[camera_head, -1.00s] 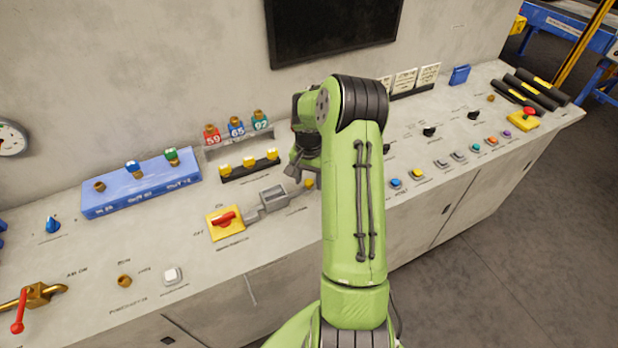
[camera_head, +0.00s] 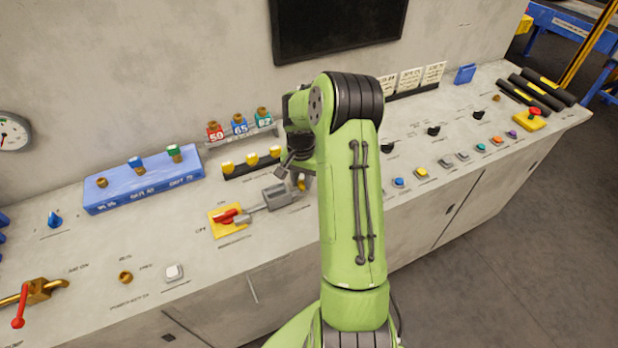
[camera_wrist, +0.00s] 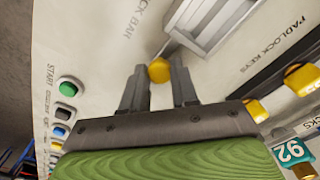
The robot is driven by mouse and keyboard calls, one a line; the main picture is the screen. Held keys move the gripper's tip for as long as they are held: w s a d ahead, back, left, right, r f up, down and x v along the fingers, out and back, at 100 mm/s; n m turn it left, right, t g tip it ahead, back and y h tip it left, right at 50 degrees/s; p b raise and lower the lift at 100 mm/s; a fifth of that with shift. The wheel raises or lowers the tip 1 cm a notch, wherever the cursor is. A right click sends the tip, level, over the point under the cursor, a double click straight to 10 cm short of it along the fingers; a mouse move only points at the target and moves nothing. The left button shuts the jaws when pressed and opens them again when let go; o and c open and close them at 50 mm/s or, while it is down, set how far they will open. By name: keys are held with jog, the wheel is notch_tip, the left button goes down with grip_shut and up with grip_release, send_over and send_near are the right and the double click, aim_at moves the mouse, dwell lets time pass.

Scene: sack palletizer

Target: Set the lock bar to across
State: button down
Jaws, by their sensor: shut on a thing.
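The lock bar (camera_head: 258,208) is a grey bar running through a grey guide block (camera_head: 279,196) on the console. Its left end lies on the yellow plate of the red rotary switch (camera_head: 228,216), over or against the right end of the red handle; I cannot tell which. The bar's yellow knob (camera_wrist: 159,70) is between my fingertips in the wrist view, beside the guide block. My gripper (camera_wrist: 158,82) is shut on this knob. In the head view the knob (camera_head: 301,184) shows at the right of the block, partly hidden by my arm.
Behind the bar stand a black rack of yellow padlock keys (camera_head: 252,162) and a shelf of numbered padlocks (camera_head: 239,127). A blue box (camera_head: 144,180) lies to the left. Push buttons (camera_head: 422,173) sit right of my arm. The console front left of the switch has some clear room.

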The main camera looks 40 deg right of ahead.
jog(key=shift+w+a, duration=0.1)
jog(key=shift+a, duration=0.1)
jog(key=c, duration=0.8)
grip_release()
jog(key=shift+a, duration=0.1)
jog(key=shift+c, duration=0.2)
jog(key=shift+r, duration=0.2)
notch_tip(320, 180, up, 15)
jog(key=p, duration=0.1)
jog(key=shift+r+p, duration=0.2)
jog(key=shift+p, duration=0.2)
